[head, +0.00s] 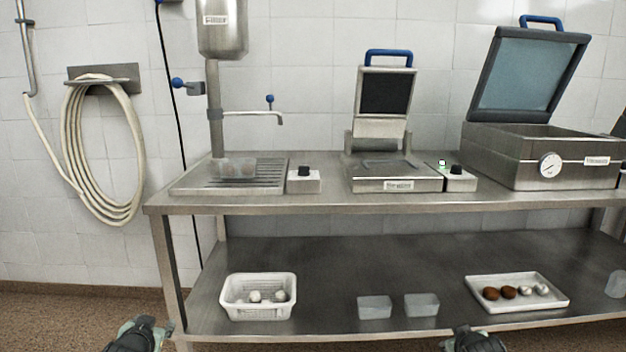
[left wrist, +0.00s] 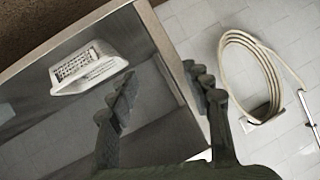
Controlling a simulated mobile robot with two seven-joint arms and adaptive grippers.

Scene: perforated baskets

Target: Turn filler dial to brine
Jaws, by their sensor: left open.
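The filler is a steel tank (head: 222,30) on a post with a spout (head: 255,114), above a slatted drain tray (head: 262,173) at the left of the bench. A small box with a black dial (head: 303,171) stands right of the tray; its markings are too small to read. My left gripper (head: 138,334) is low at the left front, well apart from the dial. It is open and empty in the left wrist view (left wrist: 166,100). My right gripper (head: 474,340) shows only partly at the bottom edge.
A sealer (head: 397,178) with raised lid and a second dial box (head: 456,172) stand mid-bench, a large open-lidded machine (head: 530,155) at right. The lower shelf holds a white basket (head: 258,309), clear tubs (head: 375,307) and a white tray (head: 516,306). A hose (head: 70,150) hangs left.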

